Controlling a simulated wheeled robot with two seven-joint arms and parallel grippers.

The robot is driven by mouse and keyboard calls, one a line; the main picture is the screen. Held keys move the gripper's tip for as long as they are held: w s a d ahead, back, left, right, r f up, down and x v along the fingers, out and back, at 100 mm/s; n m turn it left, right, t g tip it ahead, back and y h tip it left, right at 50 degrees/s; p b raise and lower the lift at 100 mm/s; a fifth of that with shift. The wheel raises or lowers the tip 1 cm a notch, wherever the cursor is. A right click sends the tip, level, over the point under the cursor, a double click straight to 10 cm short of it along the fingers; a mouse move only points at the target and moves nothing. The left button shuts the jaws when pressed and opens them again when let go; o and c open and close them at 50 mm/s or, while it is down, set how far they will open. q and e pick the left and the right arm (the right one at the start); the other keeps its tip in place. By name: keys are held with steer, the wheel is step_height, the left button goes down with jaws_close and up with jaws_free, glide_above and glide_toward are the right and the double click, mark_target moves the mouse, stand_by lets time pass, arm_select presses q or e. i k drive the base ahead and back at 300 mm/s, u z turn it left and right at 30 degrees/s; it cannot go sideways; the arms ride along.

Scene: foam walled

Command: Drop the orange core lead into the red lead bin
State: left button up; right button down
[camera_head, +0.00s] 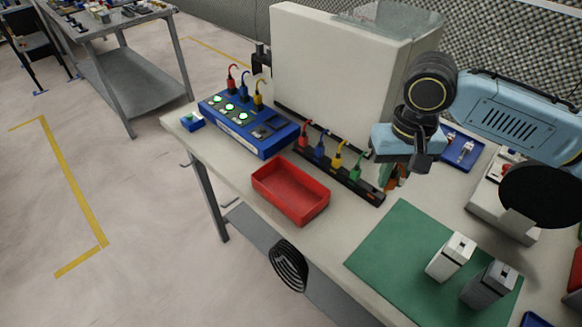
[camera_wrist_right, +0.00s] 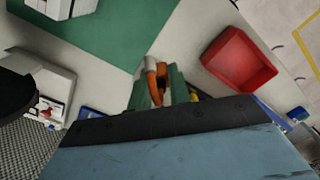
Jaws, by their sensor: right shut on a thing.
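My right gripper (camera_head: 392,182) hangs above the table, to the right of the red bin, and is shut on the orange core lead. The lead (camera_wrist_right: 152,80) shows in the right wrist view as an orange loop between the fingers; in the head view only a small orange part (camera_head: 402,171) shows. The red lead bin (camera_head: 290,190) is an open, empty rectangular tray near the table's front edge. It also shows in the right wrist view (camera_wrist_right: 240,60), apart from the lead. My left gripper is not in view.
A black rack (camera_head: 345,176) with red, blue, yellow and green leads stands between the bin and my gripper. A blue test box (camera_head: 248,125) is left of the bin. A green mat (camera_head: 395,255) carries two blocks. A black disc (camera_head: 540,195) overhangs the right side.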

mark_target(301, 209)
steer(key=z, duration=0.1)
steer(key=i, duration=0.1)
steer(key=z, duration=0.45)
steer(key=k, duration=1.1)
steer(key=u, duration=0.8)
steer(key=i, duration=1.05)
steer(key=z, duration=0.45)
steer(key=i, duration=0.8)
steer(key=z, duration=0.75)
